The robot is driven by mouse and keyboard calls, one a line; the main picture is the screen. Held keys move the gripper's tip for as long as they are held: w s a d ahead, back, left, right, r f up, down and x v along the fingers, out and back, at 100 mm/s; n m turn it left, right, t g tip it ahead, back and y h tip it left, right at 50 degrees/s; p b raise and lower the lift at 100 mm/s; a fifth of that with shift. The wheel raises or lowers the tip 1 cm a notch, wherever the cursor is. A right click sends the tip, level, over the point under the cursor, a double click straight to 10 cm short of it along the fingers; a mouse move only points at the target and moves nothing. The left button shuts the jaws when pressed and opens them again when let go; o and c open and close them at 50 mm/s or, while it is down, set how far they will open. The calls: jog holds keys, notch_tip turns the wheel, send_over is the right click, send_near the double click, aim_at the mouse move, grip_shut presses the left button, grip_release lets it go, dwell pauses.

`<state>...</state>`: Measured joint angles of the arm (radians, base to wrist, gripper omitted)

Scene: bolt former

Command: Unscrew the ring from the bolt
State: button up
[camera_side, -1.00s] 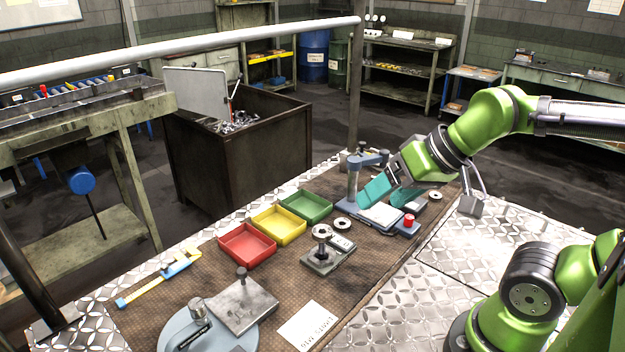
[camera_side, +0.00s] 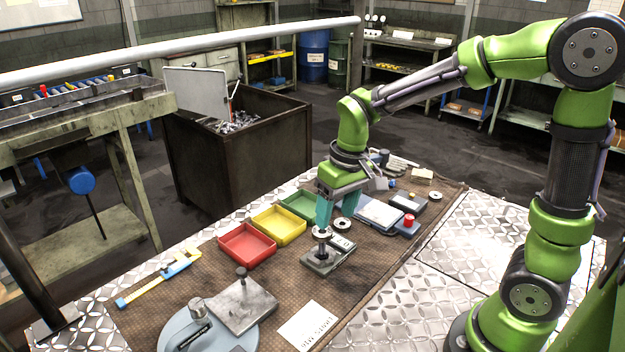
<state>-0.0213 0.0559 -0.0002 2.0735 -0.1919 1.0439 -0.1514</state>
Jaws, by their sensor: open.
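The bolt (camera_side: 322,248) stands upright on a small grey base plate (camera_side: 318,266) near the middle of the mat. A metal ring (camera_side: 323,232) sits around its upper part. My gripper (camera_side: 337,219) points down with its teal fingers spread apart and nothing visible between them. The left finger comes down just above or behind the bolt top; the other is to its right. Whether a finger touches the ring, I cannot tell. A loose ring (camera_side: 342,224) lies flat on the mat just behind the base plate.
Red (camera_side: 247,256), yellow (camera_side: 279,237) and green (camera_side: 299,212) trays lie left of my gripper. A scale (camera_side: 380,214) and a red knob (camera_side: 409,220) are to the right. A caliper (camera_side: 160,277) and a metal block (camera_side: 240,308) are nearer.

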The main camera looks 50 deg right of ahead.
jog(key=shift+n+g, duration=0.6)
jog(key=w+f, duration=0.3)
jog(key=shift+w+d, duration=0.1)
jog(key=shift+d, duration=0.2)
jog(key=shift+w+d+r+n+h, duration=0.15)
jog(key=shift+w+n+h, duration=0.05)
jog(key=shift+w, duration=0.2)
jog(key=shift+w+d+r+n+h, duration=0.1)
jog(key=shift+w+n+h, duration=0.1)
jog(key=shift+w, duration=0.15)
jog(key=shift+s+f, duration=0.15)
jog(key=shift+f, duration=2.15)
jog(key=m, duration=0.4)
jog(key=shift+m, duration=0.3)
jog(key=m, duration=1)
jog(key=shift+c, duration=0.2)
